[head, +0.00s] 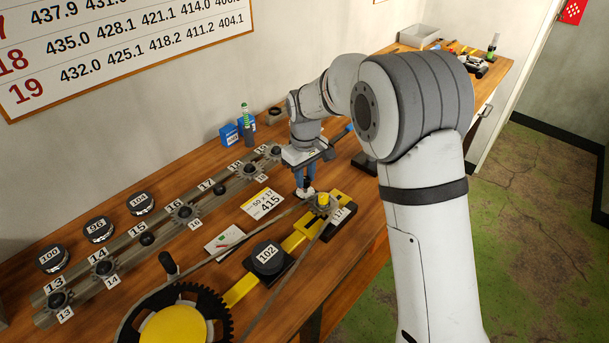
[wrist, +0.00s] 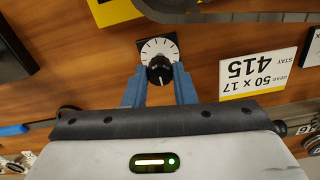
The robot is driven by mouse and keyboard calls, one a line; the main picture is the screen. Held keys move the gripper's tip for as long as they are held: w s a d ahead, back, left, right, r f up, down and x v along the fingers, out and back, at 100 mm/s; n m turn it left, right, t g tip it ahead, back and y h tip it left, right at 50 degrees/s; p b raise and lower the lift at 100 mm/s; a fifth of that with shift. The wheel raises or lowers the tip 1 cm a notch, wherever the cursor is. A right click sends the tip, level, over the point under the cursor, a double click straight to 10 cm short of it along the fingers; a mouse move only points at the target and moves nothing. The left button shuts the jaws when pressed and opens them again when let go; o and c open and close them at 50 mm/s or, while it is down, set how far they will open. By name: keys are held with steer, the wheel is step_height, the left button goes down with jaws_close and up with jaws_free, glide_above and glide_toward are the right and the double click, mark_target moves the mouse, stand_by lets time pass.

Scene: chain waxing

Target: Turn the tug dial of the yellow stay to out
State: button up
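The yellow stay (head: 241,290) is a long flat bar on the wooden bench, with a black disc marked 102 (head: 267,257) on it and a block marked 17 (head: 338,214) at its far end. The tug dial (wrist: 144,46) has a white face with dark tick marks and a black knob (wrist: 160,73); a pale mark on the knob points toward the bottom of the wrist view. My gripper (wrist: 160,76) points down over the dial, its blue fingers close against both sides of the knob. In the head view my gripper hides most of the dial.
A card reading 50 x 17, 415 (head: 263,204) lies left of my gripper. A toothed yellow-centred wheel (head: 175,325) with a crank stands at the front, and a chain runs from it to the 17 block. A numbered rail (head: 215,190) lies along the back.

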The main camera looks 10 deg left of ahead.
mark_target(305, 178)
steer(key=o, duration=0.4)
steer(key=shift+r, duration=0.1)
step_height(305, 178, up, 8)
steer(key=shift+f+b, duration=0.15)
steer(key=shift+b, duration=0.3)
